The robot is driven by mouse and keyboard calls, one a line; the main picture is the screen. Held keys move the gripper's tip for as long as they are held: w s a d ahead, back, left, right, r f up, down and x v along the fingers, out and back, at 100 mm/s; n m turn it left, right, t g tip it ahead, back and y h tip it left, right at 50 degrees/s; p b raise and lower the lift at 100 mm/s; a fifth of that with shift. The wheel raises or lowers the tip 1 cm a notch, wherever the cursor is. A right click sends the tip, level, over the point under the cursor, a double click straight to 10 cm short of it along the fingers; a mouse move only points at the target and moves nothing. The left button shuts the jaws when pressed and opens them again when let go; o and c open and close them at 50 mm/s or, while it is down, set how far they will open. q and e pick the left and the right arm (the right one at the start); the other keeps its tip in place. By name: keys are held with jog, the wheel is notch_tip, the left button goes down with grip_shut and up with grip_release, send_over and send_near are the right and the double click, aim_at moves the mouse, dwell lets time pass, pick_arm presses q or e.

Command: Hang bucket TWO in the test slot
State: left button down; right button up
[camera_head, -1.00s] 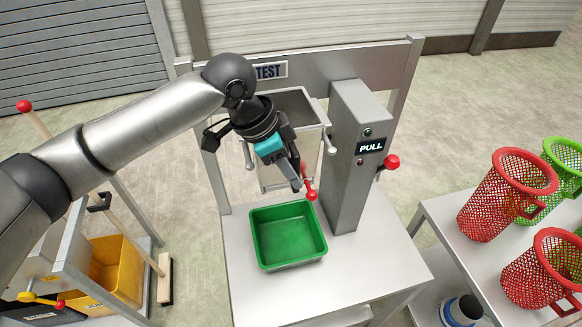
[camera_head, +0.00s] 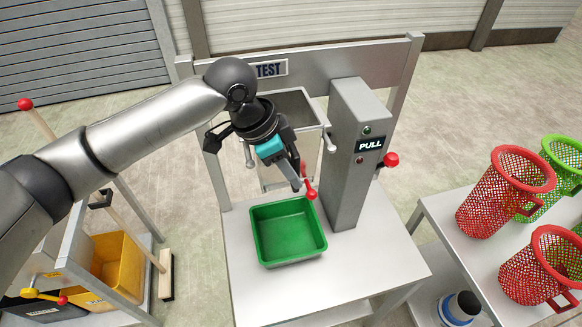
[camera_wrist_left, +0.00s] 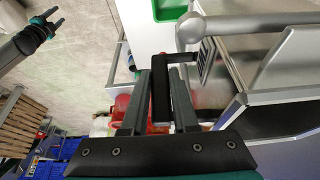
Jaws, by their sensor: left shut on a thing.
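The test slot is a grey frame under the TEST sign (camera_head: 270,70). A grey bucket (camera_head: 296,104) is inside it, partly hidden by my left arm; I cannot read a number on it. My left gripper (camera_head: 297,180) points down in front of the bucket. In the left wrist view it is shut on a black handle (camera_wrist_left: 160,88), beside grey bucket walls (camera_wrist_left: 262,72). I cannot tell whether the bucket rests on its supports. My right gripper (camera_wrist_left: 58,16) is at the upper left of the left wrist view, its fingers apart and empty.
A green tray (camera_head: 288,263) is on the stand below. A grey post with a PULL sign (camera_head: 369,145) and red-knobbed lever (camera_head: 391,160) is at right. A red-ended part (camera_head: 309,188) is by my left fingertips. Yellow bucket (camera_head: 122,268) lower left; red baskets (camera_head: 500,200) right.

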pick_arm(q)
jog(key=shift+f, duration=0.7)
jog(key=c, duration=0.6)
grip_release()
jog(key=shift+f, duration=0.1)
jog(key=b+v, duration=0.1)
jog(key=v, duration=1.4)
jog(key=shift+s+r, duration=0.15)
jog(key=shift+r, duration=0.05)
